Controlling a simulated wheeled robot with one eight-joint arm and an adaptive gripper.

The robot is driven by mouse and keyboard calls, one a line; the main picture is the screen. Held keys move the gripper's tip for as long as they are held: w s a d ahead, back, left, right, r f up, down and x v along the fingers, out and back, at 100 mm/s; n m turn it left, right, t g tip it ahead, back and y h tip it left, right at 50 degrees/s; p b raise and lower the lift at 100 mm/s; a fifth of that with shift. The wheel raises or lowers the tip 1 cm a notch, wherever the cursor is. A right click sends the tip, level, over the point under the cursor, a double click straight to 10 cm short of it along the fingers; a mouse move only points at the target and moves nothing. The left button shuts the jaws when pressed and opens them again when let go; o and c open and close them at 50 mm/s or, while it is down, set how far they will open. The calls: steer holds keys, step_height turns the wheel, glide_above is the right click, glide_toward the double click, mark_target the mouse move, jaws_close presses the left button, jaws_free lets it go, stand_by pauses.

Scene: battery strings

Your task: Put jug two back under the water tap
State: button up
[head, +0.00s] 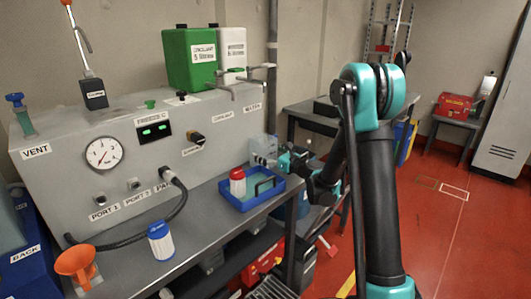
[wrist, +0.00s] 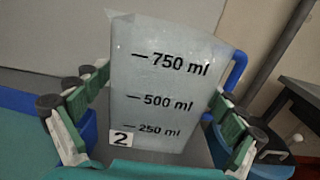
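Jug two (wrist: 165,85) is a clear, pale jug with 750, 500 and 250 ml marks and a label "2". It fills the middle of the wrist view between the two green-padded fingers of my gripper (wrist: 160,105), whose pads meet its sides. In the head view my gripper (head: 283,160) reaches in from the right, and the jug (head: 262,147) shows small in front of it, near the machine's right end. The water tap (head: 256,80) is on the machine's top right, above the "WATER" label. Whether the jug's base touches anything is hidden.
A blue tray (head: 232,202) on the bench holds a red-and-white bottle (head: 238,182). A blue-and-white container (head: 160,241) and an orange funnel (head: 76,262) are farther left. A black hose (head: 184,204) loops over the bench. A dark side table (head: 312,118) is at the back.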

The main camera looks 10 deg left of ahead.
steer(key=shift+r, duration=0.1)
steer(key=shift+s+d, duration=0.15)
steer(key=shift+d, duration=0.1)
steer(key=v, duration=1.1)
steer(key=shift+s+d, duration=0.15)
steer(key=shift+s, duration=0.05)
